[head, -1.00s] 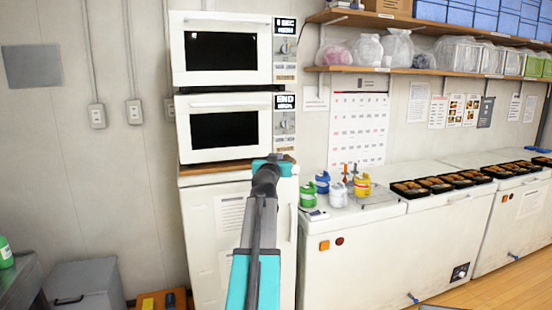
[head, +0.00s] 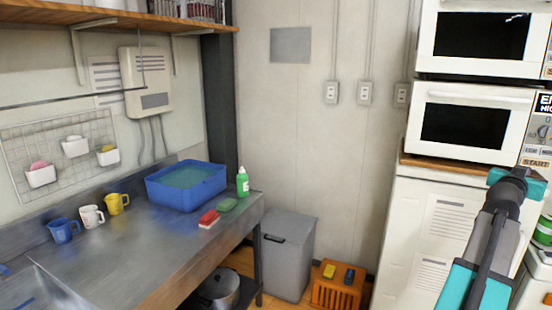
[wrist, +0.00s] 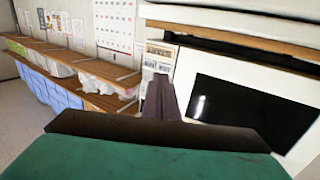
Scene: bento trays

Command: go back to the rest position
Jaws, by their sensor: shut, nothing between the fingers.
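My arm rises from the lower right of the head view, in front of the white cabinet. My gripper (wrist: 160,85) shows in the wrist view with its dark fingers together and nothing between them. In the head view the teal wrist end is up in front of the microwaves' side, and the fingertips are hidden there. The lower microwave (head: 466,121) is beside my arm's end, with the upper microwave (head: 483,37) above it. I cannot tell the exact gap between them and my gripper.
A steel counter (head: 130,258) on the left holds a blue basin (head: 186,188), a green bottle (head: 242,182), mugs and sponges. A grey bin (head: 288,258) and an orange crate (head: 336,292) stand on the floor. A shelf (wrist: 110,104) and wall calendar (wrist: 115,25) show in the wrist view.

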